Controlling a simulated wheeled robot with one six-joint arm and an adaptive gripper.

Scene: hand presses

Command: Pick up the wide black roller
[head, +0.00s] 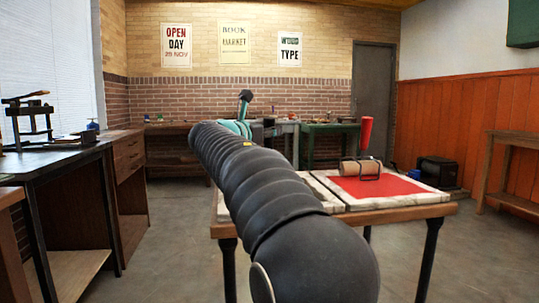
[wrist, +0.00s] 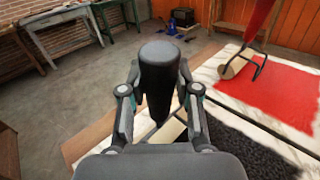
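The wide black roller (wrist: 160,75) stands with its thick black handle upright between my fingers in the wrist view. Its pale roller body (wrist: 168,131) shows partly below the handle, by the black-inked slab (wrist: 245,145). My gripper (wrist: 160,72) has one finger close on each side of the handle. I cannot tell whether both pads touch it. In the head view the dark handle top (head: 245,95) rises above my teal-marked gripper (head: 238,127). My own arm hides the roller's lower part there.
A second roller with a red handle (head: 366,132) rests on the red-inked slab (head: 385,187), to the right on the same wooden table (head: 400,213). A bench with a press (head: 30,120) stands at the left. Open floor lies between them.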

